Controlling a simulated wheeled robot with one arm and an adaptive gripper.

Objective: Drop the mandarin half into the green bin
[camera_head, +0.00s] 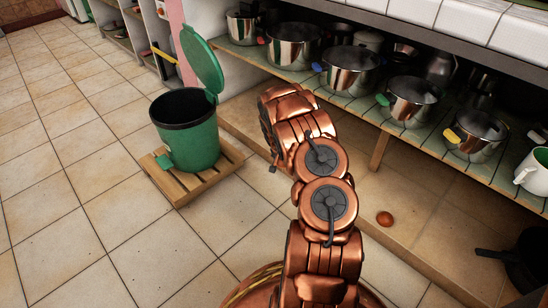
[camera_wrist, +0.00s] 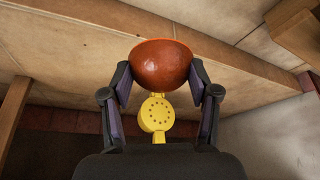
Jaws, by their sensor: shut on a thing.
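The mandarin half (camera_wrist: 161,66) shows in the wrist view as a glossy orange-red dome, round side toward the camera. My gripper (camera_wrist: 160,75) is shut on it, with a fingertip at each side. Its cut face is hidden. In the head view my copper arm hides the gripper and what it holds. The green bin (camera_head: 197,143) stands upright left of my arm in the head view, with a dark rim and its green lid (camera_head: 203,64) raised at the back. The bin's bottom is hidden.
The bin stands on a slatted wooden pallet (camera_head: 173,186). A green slatted shelf (camera_head: 450,145) with several steel pots runs along the right. A small orange-brown round thing (camera_head: 385,218) lies below it. A yellow dotted piece (camera_wrist: 156,113) shows between my fingers. Tiled floor at left is clear.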

